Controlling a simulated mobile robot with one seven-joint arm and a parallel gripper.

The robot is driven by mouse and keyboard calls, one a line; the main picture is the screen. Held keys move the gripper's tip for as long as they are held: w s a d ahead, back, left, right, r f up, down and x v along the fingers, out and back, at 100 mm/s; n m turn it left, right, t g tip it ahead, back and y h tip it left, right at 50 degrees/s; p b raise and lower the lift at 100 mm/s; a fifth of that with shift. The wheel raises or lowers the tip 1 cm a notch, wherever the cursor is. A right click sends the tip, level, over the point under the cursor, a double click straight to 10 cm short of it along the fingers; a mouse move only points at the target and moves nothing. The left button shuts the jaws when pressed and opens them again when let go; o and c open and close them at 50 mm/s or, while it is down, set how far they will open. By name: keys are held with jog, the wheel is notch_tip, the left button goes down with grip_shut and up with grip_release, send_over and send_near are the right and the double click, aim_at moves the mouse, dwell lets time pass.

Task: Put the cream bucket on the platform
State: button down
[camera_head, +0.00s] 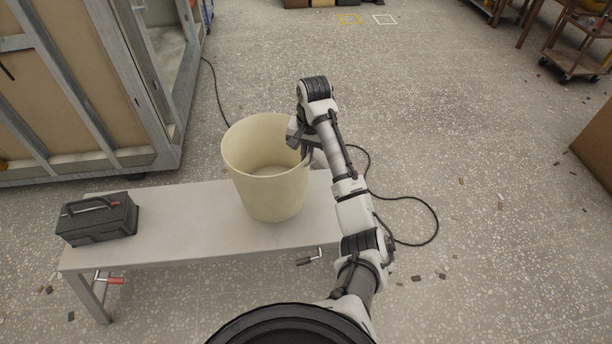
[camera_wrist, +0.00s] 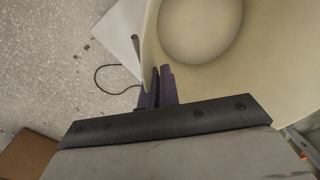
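The cream bucket (camera_head: 262,185) is upright over the right half of a low, pale grey platform (camera_head: 185,215). Its base appears to meet the platform top, but I cannot tell whether it rests there fully. My gripper (camera_head: 304,146) is at the bucket's right rim. In the wrist view, the fingers (camera_wrist: 159,86) are close together on either side of the thin wall of the bucket (camera_wrist: 275,50), apparently shut on it. The rim between the fingers is mostly hidden. The bucket looks empty.
A black toolbox (camera_head: 97,219) sits on the platform's left end. Red-handled (camera_head: 110,280) and dark-handled (camera_head: 310,258) clamps are at its front edge. A framed pod wall (camera_head: 90,90) stands behind left. A black cable (camera_head: 425,215) lies on the floor at right.

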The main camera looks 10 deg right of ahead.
notch_tip(320, 180, down, 7)
jog(key=b, duration=0.2)
jog(key=shift+f, duration=0.15)
jog(key=c, duration=2.1)
grip_release()
jog(key=shift+f, duration=0.2)
jog(key=o, duration=0.5)
jog(key=shift+c, duration=0.2)
notch_tip(320, 180, up, 12)
jog(key=p, duration=0.4)
jog(key=shift+s+d+r+p, duration=0.15)
jog(key=shift+d+p, duration=0.2)
jog(key=shift+d, duration=0.1)
